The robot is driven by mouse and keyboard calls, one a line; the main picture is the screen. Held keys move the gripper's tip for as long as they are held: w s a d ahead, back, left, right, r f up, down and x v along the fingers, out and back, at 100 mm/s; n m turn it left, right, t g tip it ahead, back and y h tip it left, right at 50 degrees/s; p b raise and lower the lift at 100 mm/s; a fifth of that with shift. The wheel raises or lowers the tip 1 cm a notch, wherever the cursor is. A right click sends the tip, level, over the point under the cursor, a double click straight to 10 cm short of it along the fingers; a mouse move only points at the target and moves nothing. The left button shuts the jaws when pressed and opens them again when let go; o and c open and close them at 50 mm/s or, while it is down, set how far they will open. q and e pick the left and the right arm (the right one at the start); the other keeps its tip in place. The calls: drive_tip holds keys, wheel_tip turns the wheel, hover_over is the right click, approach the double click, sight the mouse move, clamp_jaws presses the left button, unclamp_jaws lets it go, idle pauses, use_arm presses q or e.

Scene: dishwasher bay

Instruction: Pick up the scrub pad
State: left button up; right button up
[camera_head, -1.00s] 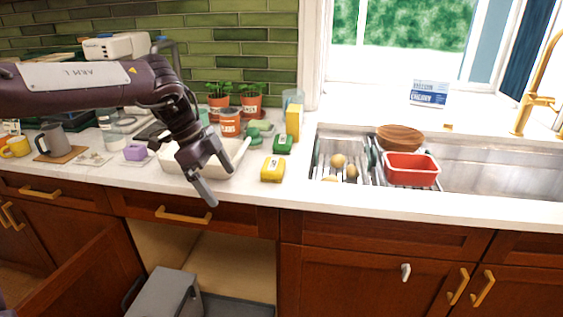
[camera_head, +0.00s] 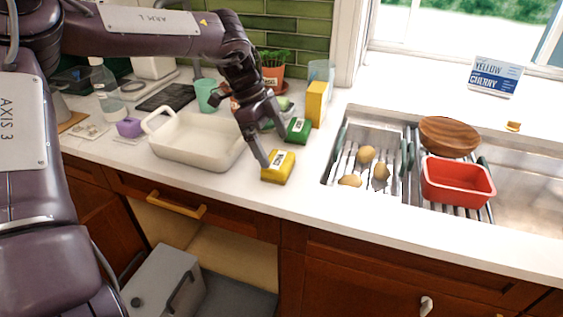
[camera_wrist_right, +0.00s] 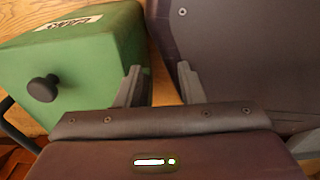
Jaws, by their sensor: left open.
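A yellow block with a pale label (camera_head: 278,167) lies on the counter near its front edge. A green block with a pale label (camera_head: 297,131) lies just behind it. I cannot tell from the labels which is the scrub pad. My left gripper (camera_head: 273,148) is open and empty, pointing down, with one fingertip at the yellow block's left edge and the other near the green block. Whether it touches either is unclear. My right gripper (camera_wrist_right: 163,88) is open and empty in the right wrist view, away from the counter top.
A cream baking dish (camera_head: 199,140) stands left of the blocks. A yellow-orange box (camera_head: 316,104) stands behind them. The sink with a rack and red tub (camera_head: 458,183) is right. A green bin (camera_wrist_right: 75,65) is beside my right gripper.

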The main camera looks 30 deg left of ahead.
sight(279, 159)
use_arm(q)
drive_tip(key=x, duration=0.5)
drive_tip(key=shift+s+a+f+p, duration=0.1)
drive_tip(key=shift+f+p, duration=0.2)
drive_tip(key=shift+p, duration=0.1)
drive_tip(key=c, duration=0.9)
drive_tip(key=shift+o, duration=0.2)
drive_tip(key=shift+r, duration=0.15)
wheel_tip(279, 159, up, 20)
